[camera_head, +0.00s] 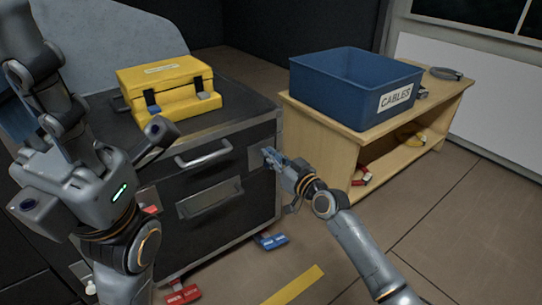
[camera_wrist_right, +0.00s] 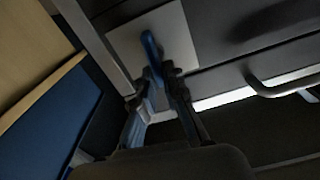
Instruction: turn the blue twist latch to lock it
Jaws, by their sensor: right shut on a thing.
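The blue twist latch (camera_wrist_right: 152,48) is a blue handle on a light grey plate on the dark cabinet's front. In the head view the latch (camera_head: 267,152) sits at the right end of the drawer front, partly hidden by my right gripper (camera_head: 276,157). In the right wrist view my right gripper (camera_wrist_right: 155,80) has its fingers closed around the lower end of the handle. The handle's upper end stays visible and points slightly left of straight up in that view.
The dark cabinet (camera_head: 248,128) has a drawer handle (camera_head: 203,156) left of the latch. A yellow case (camera_head: 165,78) sits on top. A blue CABLES bin (camera_head: 335,95) stands on a wooden shelf unit (camera_head: 292,117) at right. Red (camera_head: 183,294) and blue (camera_head: 270,240) pedals are low down.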

